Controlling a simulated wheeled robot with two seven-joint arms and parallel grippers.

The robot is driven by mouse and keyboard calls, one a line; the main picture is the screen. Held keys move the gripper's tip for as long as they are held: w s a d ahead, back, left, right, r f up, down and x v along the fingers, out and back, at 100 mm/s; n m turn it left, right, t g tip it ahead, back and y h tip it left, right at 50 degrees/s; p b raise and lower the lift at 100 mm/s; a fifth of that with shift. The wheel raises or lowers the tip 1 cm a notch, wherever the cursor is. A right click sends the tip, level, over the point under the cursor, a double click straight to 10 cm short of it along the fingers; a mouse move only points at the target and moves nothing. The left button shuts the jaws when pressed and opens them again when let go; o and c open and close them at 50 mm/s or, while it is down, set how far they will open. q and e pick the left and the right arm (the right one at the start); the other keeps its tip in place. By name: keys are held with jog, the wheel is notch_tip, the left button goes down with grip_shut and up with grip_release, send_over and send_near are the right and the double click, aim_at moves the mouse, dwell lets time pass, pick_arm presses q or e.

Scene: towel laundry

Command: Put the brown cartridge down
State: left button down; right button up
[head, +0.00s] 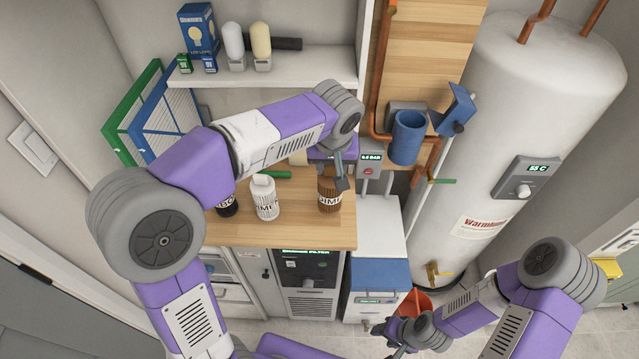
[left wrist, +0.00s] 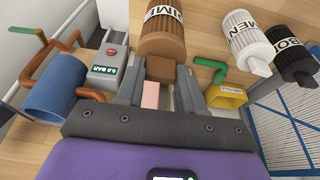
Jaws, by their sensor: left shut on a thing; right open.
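The brown cartridge (head: 329,192) stands at the right part of the wooden counter (head: 290,232) in the head view. In the left wrist view the brown cartridge (left wrist: 165,37) has its narrow end between the fingers. My left gripper (head: 340,176) is shut on it; the left wrist view shows the two fingertips (left wrist: 160,84) on either side of that end. The cartridge looks upright at counter level; whether its base touches the wood I cannot tell. My right gripper (head: 398,343) is low at the bottom of the head view, away from the counter, open.
A white cartridge (head: 265,199) and a black cartridge (head: 228,206) stand left of the brown one. A grey gauge box (head: 370,160) and blue cup (head: 407,138) are close on the right. A shelf (head: 300,72) is above. The counter's front strip is clear.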

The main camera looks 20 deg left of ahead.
aim_at(331, 178)
pick_arm(q)
jog(key=shift+w+f+b, duration=0.1)
jog(key=shift+f+b, duration=0.35)
jog(key=shift+f, duration=2.15)
jog(key=c, duration=1.1)
grip_release()
jog(key=shift+f, duration=0.1)
jog(key=shift+c, duration=0.2)
jog(key=o, duration=0.4)
jog(key=shift+o, duration=0.2)
jog(key=shift+r, duration=0.55)
jog(key=a+p+v, duration=0.1)
jog(key=p+v, duration=0.1)
jog(key=v, duration=0.9)
jog(key=shift+s+d, duration=0.25)
jog(key=shift+d, duration=0.25)
jog(key=shift+r, duration=0.15)
